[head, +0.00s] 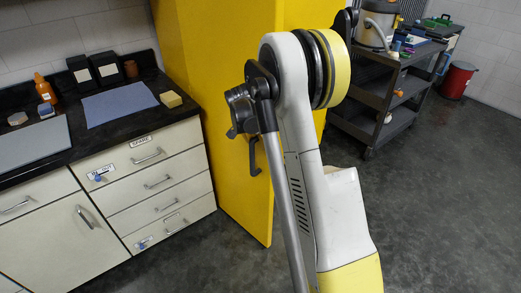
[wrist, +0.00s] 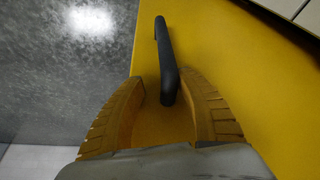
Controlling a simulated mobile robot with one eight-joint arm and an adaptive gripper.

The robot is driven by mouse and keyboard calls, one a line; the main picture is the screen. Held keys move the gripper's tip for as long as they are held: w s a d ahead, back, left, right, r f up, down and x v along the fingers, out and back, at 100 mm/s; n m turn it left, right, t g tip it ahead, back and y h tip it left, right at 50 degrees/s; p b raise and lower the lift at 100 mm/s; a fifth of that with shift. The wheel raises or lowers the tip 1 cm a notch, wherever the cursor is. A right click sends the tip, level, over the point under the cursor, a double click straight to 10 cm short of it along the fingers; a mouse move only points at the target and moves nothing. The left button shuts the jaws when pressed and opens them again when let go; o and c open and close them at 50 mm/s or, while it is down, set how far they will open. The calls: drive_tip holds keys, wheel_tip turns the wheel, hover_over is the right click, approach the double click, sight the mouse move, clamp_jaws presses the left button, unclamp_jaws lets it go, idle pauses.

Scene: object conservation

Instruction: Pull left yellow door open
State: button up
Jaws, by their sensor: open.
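The yellow door (head: 226,188) is a tall flat panel in the middle of the head view, and its yellow face also fills the right of the wrist view (wrist: 265,95). A black bar handle (head: 254,160) is on it, partly covered by my arm in the head view. In the wrist view the handle (wrist: 164,50) runs from the top down between the two ridged orange-brown fingers of my gripper (wrist: 165,78). My gripper is open, with a finger on either side of the handle's near end. A gap shows at the left finger; contact at the right finger is unclear.
A drawer unit (head: 150,185) with a dark worktop stands left of the yellow panel. A dark cart (head: 375,110) with tools stands at the right rear, and a red bin (head: 457,80) farther back. Grey floor (head: 450,190) is open at the right.

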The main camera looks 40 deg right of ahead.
drive_tip(key=shift+v, duration=2.05)
drive_tip(key=p+v, duration=0.8)
drive_tip(key=v, duration=0.4)
drive_tip(key=shift+r, duration=0.25)
drive_tip(key=shift+w, duration=0.1)
